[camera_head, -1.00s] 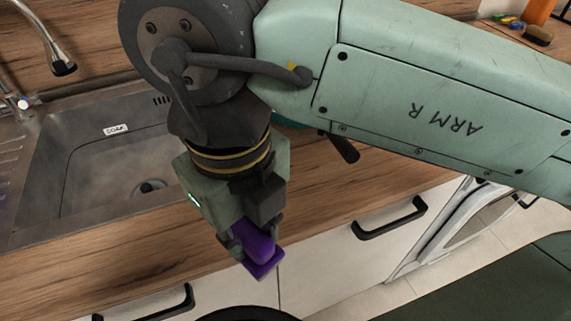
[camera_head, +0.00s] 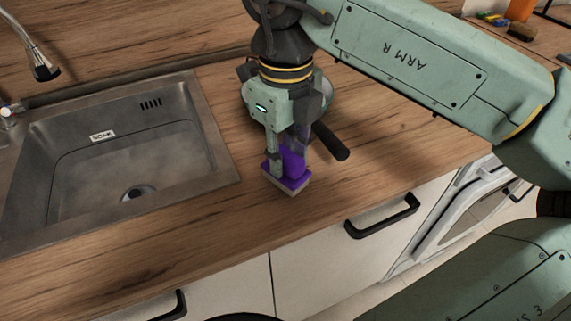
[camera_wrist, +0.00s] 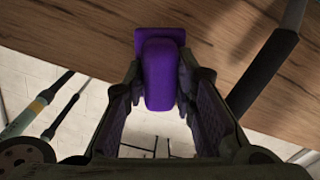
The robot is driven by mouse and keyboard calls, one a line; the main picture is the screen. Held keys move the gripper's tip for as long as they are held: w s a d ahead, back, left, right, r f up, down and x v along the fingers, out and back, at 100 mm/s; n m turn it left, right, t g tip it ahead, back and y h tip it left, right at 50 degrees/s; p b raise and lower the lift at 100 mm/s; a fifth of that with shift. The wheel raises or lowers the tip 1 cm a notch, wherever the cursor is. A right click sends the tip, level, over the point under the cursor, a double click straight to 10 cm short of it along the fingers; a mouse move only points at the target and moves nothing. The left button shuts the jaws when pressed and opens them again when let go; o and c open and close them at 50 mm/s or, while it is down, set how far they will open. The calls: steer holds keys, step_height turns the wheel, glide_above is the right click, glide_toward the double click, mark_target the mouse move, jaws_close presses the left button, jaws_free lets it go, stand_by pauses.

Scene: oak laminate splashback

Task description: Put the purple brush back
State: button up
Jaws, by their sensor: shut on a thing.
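The purple brush (camera_head: 292,166) has a purple grip and a flat purple head with a pale underside. My gripper (camera_head: 288,160) is shut on its grip and points down over the wooden worktop (camera_head: 215,232), right of the sink. The pale underside faces down, low over the worktop near its front edge. I cannot tell whether it touches the wood. In the wrist view the brush (camera_wrist: 160,75) sits between the two fingers of my gripper (camera_wrist: 161,85), with the head beyond the fingertips.
A steel sink (camera_head: 120,165) with a tap (camera_head: 42,68) lies to the left. A pan with a black handle (camera_head: 330,142) stands close behind my gripper, partly hidden. Small items, including a brown brush (camera_head: 522,31) and an orange object (camera_head: 521,9), are at the back right.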

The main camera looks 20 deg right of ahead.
mark_target(285, 153)
steer(key=shift+f, duration=1.2)
steer(key=shift+f+b, duration=0.2)
steer(key=shift+b, duration=0.25)
steer(key=o, duration=1)
steer(key=shift+o, duration=0.2)
steer(key=shift+r, duration=0.2)
step_height(285, 153, up, 11)
steer(key=p, duration=0.7)
steer(key=shift+r, duration=0.55)
